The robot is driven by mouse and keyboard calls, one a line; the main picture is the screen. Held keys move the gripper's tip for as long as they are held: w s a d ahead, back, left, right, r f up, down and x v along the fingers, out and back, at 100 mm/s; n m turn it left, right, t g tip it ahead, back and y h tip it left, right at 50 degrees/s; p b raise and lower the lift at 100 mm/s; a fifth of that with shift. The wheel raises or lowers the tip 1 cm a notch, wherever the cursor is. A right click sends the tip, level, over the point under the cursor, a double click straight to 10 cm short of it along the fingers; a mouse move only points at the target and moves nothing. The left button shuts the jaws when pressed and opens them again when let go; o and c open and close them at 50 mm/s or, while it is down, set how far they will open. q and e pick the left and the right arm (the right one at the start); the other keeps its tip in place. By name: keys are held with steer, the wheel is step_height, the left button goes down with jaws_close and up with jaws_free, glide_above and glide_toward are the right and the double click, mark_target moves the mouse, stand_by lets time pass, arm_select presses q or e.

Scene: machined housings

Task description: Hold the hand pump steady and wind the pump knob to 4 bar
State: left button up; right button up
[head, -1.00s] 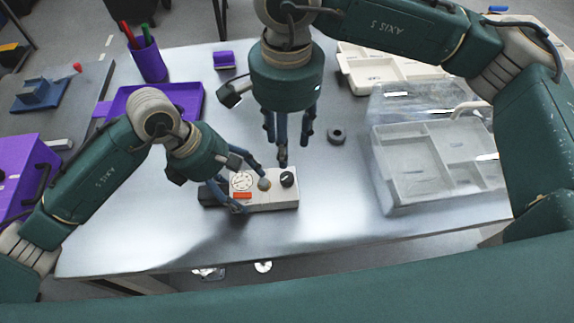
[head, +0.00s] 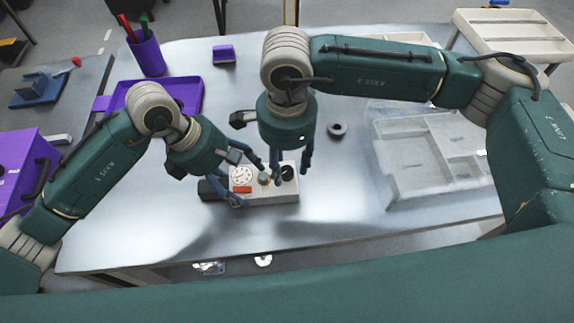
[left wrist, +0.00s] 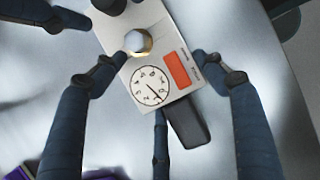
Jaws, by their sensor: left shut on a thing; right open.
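The hand pump (head: 262,195) is a pale box lying flat on the table, with a round gauge (left wrist: 151,86), an orange-red label (left wrist: 177,69), a rounded metal button (left wrist: 138,41) and a black block (left wrist: 188,122) at its left end. The gauge reading is too small to make out.
A small dark ring (head: 337,130) lies behind and right of the pump. A pale compartment tray (head: 395,190) is at the right. A purple tray (head: 190,95) and a purple pen cup (head: 147,57) stand back left. The table in front of the pump is clear.

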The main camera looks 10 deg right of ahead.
steer(key=shift+f, duration=0.8)
jaws_close()
steer(key=shift+m, duration=0.4)
steer(key=m, duration=1.3)
steer(key=shift+s, duration=0.1)
steer(key=shift+m, duration=0.3)
